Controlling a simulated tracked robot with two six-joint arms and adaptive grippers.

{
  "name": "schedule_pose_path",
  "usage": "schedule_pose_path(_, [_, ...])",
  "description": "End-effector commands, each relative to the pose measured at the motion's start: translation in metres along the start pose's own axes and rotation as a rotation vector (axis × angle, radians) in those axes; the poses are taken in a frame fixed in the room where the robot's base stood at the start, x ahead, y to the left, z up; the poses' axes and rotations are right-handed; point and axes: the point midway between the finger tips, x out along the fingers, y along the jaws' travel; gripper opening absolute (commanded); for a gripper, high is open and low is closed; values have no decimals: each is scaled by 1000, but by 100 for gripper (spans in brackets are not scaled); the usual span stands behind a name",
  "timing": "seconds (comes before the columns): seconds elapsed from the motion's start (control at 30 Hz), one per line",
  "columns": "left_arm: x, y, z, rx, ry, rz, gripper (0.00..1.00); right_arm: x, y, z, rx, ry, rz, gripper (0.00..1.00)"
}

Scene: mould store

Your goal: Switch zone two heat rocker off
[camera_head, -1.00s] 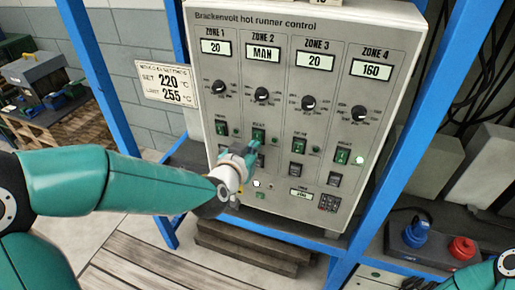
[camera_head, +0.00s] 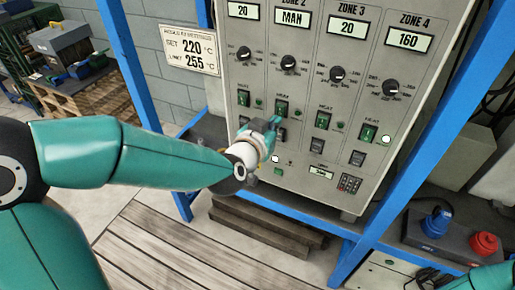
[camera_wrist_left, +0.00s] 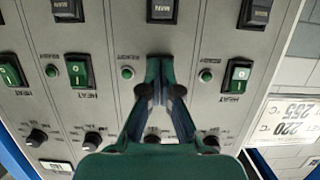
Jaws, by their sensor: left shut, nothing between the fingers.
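The zone two heat rocker (camera_head: 281,107) is a green switch on the grey control panel, under the MAN display (camera_head: 292,18). Its upper part shows in the head view. My left gripper (camera_head: 275,123) is shut and empty, its fingertips right at the lower part of this rocker; I cannot tell whether they touch it. In the left wrist view, the shut fingers (camera_wrist_left: 160,62) point at the panel and hide the zone two rocker. The rocker's position cannot be read. A small green lamp (camera_wrist_left: 127,72) shows beside the fingers.
Neighbouring heat rockers for zone one (camera_head: 243,98) and zone three (camera_head: 322,120) are close on either side. Black switches (camera_wrist_left: 162,10) and knobs (camera_head: 288,62) are in line with them. Blue frame posts (camera_head: 140,75) flank the panel. Red and blue connectors (camera_head: 484,243) are at lower right.

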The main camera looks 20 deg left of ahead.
Motion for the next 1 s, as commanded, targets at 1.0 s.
schedule_pose_path(1.0, [-111, 4, 31, 2, -1, 10, 0, 46, 16, 0, 0, 0, 0, 0])
